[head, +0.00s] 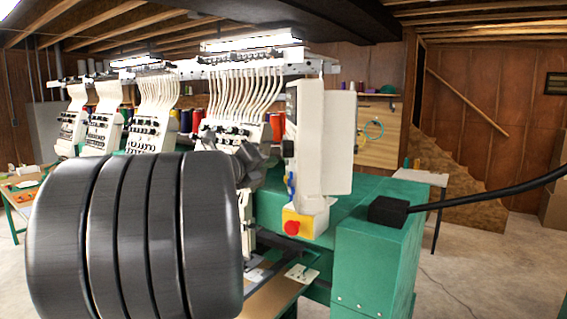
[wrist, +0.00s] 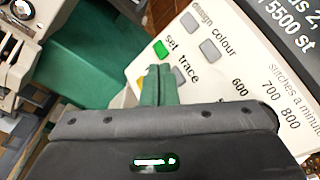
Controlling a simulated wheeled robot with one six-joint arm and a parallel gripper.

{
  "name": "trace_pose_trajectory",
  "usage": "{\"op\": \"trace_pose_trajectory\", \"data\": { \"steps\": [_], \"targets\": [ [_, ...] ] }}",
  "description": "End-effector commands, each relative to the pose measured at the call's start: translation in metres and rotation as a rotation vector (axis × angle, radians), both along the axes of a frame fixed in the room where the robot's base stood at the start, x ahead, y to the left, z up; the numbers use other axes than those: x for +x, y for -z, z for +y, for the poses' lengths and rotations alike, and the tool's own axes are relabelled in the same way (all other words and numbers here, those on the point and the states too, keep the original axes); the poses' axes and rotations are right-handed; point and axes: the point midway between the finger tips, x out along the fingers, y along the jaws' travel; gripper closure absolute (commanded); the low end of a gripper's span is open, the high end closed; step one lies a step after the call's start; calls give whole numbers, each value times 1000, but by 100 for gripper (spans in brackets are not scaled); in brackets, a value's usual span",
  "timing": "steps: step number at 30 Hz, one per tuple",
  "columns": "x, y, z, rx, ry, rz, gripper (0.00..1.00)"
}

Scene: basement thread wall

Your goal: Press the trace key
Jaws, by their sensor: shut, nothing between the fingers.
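The control panel (wrist: 215,75) fills the upper right of the wrist view, tilted, with a lit screen at its corner. The trace key (wrist: 181,76) is a grey key by the printed word "trace", partly hidden behind my fingers. A green key (wrist: 160,48) sits by the word "set", and grey keys sit by "design" (wrist: 188,22) and "colour" (wrist: 210,49). My gripper (wrist: 159,70) is shut and empty, its green fingertips over the panel just left of the trace key. I cannot tell if they touch it. In the head view the white panel housing (head: 324,140) shows from its side.
A red stop button (head: 292,228) on a yellow box is below the panel housing. Embroidery heads (head: 160,115) line up to the left. A green machine body (head: 375,250) with a black cable (head: 480,195) stands right. Open concrete floor (head: 490,270) lies further right.

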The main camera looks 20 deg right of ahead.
Motion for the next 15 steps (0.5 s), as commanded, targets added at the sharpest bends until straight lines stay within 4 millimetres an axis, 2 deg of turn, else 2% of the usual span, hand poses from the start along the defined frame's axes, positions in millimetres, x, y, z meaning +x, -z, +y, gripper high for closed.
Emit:
{"op": "trace_pose_trajectory", "data": {
  "steps": [15],
  "targets": [
    [-3, 0, -8, -1, 1, 0, 100]
  ]
}}
